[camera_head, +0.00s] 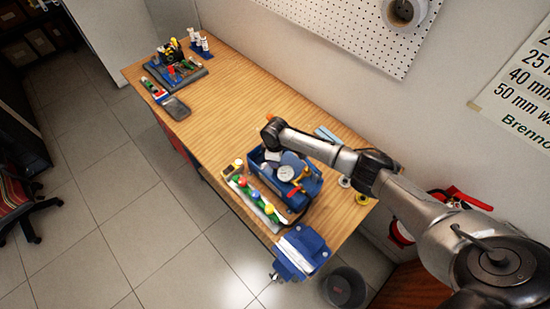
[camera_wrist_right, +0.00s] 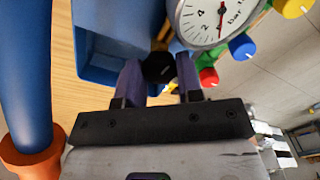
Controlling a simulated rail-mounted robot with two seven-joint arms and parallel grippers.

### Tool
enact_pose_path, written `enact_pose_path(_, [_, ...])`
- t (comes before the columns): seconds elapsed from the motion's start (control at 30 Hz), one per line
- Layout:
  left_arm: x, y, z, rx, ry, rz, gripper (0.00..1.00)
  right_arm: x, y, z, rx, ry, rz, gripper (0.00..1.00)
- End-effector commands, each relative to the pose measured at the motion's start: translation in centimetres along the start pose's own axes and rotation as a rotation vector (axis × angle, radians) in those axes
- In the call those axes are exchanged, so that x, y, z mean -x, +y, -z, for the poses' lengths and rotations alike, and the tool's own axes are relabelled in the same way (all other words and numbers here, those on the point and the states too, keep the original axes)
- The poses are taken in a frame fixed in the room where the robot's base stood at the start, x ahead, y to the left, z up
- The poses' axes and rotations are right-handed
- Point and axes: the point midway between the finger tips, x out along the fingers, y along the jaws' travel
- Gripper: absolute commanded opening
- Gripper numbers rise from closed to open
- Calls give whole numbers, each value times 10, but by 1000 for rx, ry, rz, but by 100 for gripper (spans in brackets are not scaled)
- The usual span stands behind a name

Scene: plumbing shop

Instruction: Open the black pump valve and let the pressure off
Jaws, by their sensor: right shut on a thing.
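The blue test pump (camera_head: 312,188) stands near the front end of the wooden bench, under my right arm. Its round pressure gauge (camera_head: 286,173) faces up. In the right wrist view, the black valve knob (camera_wrist_right: 158,67) sits between the two purple fingers of my right gripper (camera_wrist_right: 159,80), which is shut on it. The gauge (camera_wrist_right: 212,18) is just above and right, with a red needle; its exact reading is hard to tell. The pump's blue tank (camera_wrist_right: 112,60) is behind the fingers. In the head view my arm hides the fingers and knob. My left gripper is not in view.
A row of coloured knobs (camera_head: 256,199) lies along the pump's left side. A blue vise (camera_head: 301,251) is at the bench's front corner, beside a dark bin (camera_head: 345,286). Tools on a dark mat (camera_head: 175,70) lie at the far end. The middle of the bench (camera_head: 213,115) is clear.

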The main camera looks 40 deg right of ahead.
Motion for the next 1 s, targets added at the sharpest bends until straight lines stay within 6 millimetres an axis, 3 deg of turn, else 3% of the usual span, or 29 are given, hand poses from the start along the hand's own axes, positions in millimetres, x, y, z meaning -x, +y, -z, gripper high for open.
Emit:
enact_pose_path(0.17, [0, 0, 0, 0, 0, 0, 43, 0, 0, 1, 0, 2, 1, 10])
enact_pose_path(0.2, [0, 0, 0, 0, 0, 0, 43, 0, 0, 1, 0, 2, 1, 34])
enact_pose_path(0.47, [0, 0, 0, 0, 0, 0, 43, 0, 0, 0, -1, 1, 0, 59])
enact_pose_path(0.77, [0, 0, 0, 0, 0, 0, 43, 0, 0, 0, -12, 1, 0, 59])
enact_pose_path(1.0, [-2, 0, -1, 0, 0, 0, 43, 0, 0, 0, -165, 0, 0, 59])
